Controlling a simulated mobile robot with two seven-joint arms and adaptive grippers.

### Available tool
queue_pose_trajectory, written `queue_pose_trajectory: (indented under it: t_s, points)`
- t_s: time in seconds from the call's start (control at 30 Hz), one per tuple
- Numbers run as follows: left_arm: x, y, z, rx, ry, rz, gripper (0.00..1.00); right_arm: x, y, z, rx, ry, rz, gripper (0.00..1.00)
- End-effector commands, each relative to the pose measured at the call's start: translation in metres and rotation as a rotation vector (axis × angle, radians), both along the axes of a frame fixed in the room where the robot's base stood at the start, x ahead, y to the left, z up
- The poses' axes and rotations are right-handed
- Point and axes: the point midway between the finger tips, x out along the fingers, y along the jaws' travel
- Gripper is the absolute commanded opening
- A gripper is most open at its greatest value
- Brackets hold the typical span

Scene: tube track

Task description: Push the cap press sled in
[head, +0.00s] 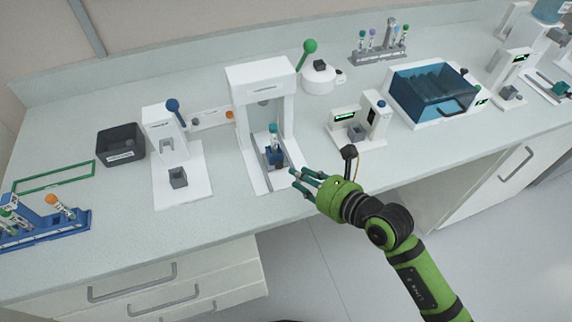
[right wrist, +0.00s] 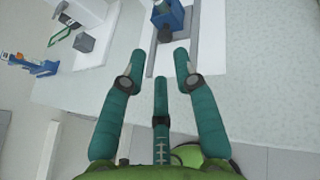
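The sled sits toward the front of the arch. My right gripper (head: 297,180) is at the front right of the press base, apart from the sled. In the right wrist view, its teal fingers (right wrist: 158,68) are spread and empty, with the blue sled (right wrist: 170,14) beyond them. My left gripper is not in view.
Left of the press stand a white device (head: 165,130) with a blue-knobbed lever and a dark bin (head: 120,146). A blue tube rack (head: 50,232) is at the far left. Right are a small white device (head: 375,120) and a blue-lidded box (head: 432,92). The counter's front edge is close to my gripper.

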Motion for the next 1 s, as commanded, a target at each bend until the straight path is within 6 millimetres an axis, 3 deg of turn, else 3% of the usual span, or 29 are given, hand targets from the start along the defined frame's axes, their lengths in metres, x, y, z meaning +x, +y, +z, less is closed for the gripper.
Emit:
queue_pose_trajectory:
  t_s: [0.17, 0.53, 0.97, 1.0]
  points:
    - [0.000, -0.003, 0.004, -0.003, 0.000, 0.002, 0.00, 0.009, 0.004, -0.007, -0.042, -0.002, 0.001, 0.30]
    - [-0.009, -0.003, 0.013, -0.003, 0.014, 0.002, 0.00, 0.044, 0.034, -0.026, -0.037, -0.001, 0.000, 0.30]
    - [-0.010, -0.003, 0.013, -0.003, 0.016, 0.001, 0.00, 0.050, 0.040, -0.031, -0.036, -0.002, 0.000, 0.30]
    - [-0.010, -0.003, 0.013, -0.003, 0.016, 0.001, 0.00, 0.050, 0.040, -0.031, -0.036, -0.002, 0.000, 0.18]
